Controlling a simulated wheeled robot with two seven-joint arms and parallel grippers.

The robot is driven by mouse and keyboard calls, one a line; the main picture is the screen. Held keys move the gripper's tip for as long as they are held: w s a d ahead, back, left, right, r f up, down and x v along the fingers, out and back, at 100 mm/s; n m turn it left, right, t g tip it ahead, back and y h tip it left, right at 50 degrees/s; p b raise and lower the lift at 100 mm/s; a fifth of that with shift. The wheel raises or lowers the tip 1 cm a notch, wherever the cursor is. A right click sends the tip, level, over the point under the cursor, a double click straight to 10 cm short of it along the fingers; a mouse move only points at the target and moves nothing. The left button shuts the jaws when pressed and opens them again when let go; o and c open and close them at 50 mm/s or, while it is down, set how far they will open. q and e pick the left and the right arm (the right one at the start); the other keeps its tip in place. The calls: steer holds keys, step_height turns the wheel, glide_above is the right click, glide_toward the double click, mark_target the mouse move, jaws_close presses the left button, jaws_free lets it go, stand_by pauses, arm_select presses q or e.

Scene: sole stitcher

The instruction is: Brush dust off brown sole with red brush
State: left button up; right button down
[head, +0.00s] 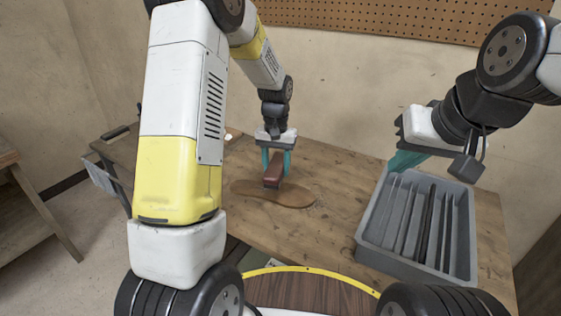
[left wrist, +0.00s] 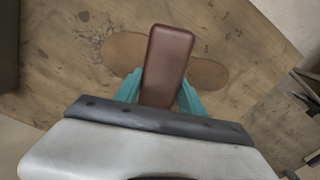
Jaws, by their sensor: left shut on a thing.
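The brown sole (head: 296,197) lies flat on the wooden table. It also shows in the left wrist view (left wrist: 207,73), partly hidden behind the brush. My left gripper (head: 275,165) is shut on the red brush (head: 273,170), with one teal finger on each side. The brush, a reddish-brown block, fills the middle of the left wrist view (left wrist: 167,62). It is over the middle of the sole; I cannot tell whether its bristles touch it. Dust specks (left wrist: 92,27) show on the table near one end of the sole. My right gripper (head: 400,160) is above the grey tray's back left corner; its finger opening is unclear.
A grey slotted tray (head: 366,238) with dark strips in it stands at the right of the table (head: 318,236). A pegboard (head: 400,28) hangs on the back wall. The table between sole and tray is clear. Another wooden table (head: 8,156) stands at the far left.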

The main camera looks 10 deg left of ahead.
arm_select(q)
steer(key=shift+w+d+f, duration=0.1)
steer(key=shift+w+f, duration=0.05)
steer(key=shift+f, duration=0.25)
glide_above(276, 192)
steer(key=shift+w+d+f, duration=0.15)
steer(key=shift+f, duration=2.1)
steer(key=shift+f, duration=0.75)
steer(key=shift+s+d+r, duration=0.1)
steer(key=shift+s+d, duration=0.1)
steer(key=shift+d, duration=1.4)
steer(key=shift+s+d, duration=0.15)
steer(key=shift+d, duration=1.4)
steer(key=shift+w+a, duration=0.2)
steer(key=shift+a, duration=1.9)
steer(key=shift+w+a, duration=0.25)
steer(key=shift+a, duration=1.85)
steer(key=shift+w+a, duration=0.2)
steer(key=shift+a, duration=1.9)
steer(key=shift+s+d, duration=0.2)
steer(key=shift+d, duration=1.9)
steer(key=shift+s+d, duration=0.25)
steer(key=shift+d, duration=1.85)
steer(key=shift+s+d, duration=0.2)
steer(key=shift+d, duration=1.9)
steer(key=shift+w+a, duration=0.2)
steer(key=shift+a, duration=1.45)
steer(key=shift+w+a, duration=0.15)
steer(key=shift+a, duration=1.45)
